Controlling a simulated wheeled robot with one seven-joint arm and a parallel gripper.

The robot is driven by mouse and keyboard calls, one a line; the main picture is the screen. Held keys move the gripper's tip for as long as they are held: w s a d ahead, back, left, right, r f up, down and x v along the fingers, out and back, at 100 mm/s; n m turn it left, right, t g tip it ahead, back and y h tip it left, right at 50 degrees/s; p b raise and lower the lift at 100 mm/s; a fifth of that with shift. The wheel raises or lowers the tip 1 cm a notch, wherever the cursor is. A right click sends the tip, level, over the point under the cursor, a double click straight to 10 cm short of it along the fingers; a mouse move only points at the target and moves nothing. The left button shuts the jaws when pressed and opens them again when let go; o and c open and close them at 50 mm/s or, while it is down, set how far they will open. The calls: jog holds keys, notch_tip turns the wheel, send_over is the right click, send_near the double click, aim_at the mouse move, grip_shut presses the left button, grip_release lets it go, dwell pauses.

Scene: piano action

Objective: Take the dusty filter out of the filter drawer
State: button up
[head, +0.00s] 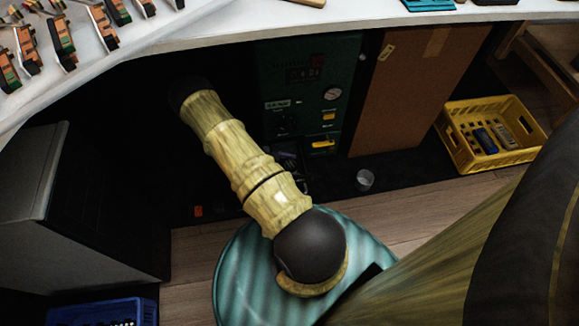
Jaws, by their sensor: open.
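A dark green machine (309,75) stands under the curved worktop, with a small display, a round gauge (333,94) and yellow parts on its front. A yellow handle-like part (323,144) is low on its front. I cannot tell for sure which part is the filter drawer, and I cannot make out a dusty filter. Dark, partly purple items (289,161) lie at the machine's lower left, too dim to identify. My arm reaches up and left into the shadow left of the machine. My gripper does not show.
A white worktop (330,20) with piano action parts overhangs the dark space. A brown board (418,90) stands right of the machine. A yellow crate (465,158) with small items is at the right. A grey cabinet (90,225) and blue crate (105,311) are at left. A small cup (365,178) is on the floor.

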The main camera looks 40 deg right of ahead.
aim_at(287, 164)
jog(key=c, duration=0.7)
jog(key=shift+r+p, duration=0.85)
jog(key=shift+r, duration=0.05)
jog(key=shift+w+a+r+p, duration=0.15)
jog(key=shift+a+r+p, duration=0.1)
jog(key=shift+r+p, duration=0.3)
jog(key=shift+w+a+r+p, duration=0.15)
jog(key=shift+a+r+p, duration=0.05)
jog(key=shift+r+p, duration=0.35)
jog(key=w+a+p, duration=0.1)
jog(key=w+a, duration=0.2)
jog(key=a, duration=0.1)
jog(key=w+a+p, duration=0.1)
jog(key=w+a, duration=0.2)
jog(key=a, duration=0.2)
jog(key=w+a+p, duration=0.2)
jog(key=a, duration=0.3)
jog(key=shift+w+a+f, duration=0.25)
jog(key=shift+w, duration=0.15)
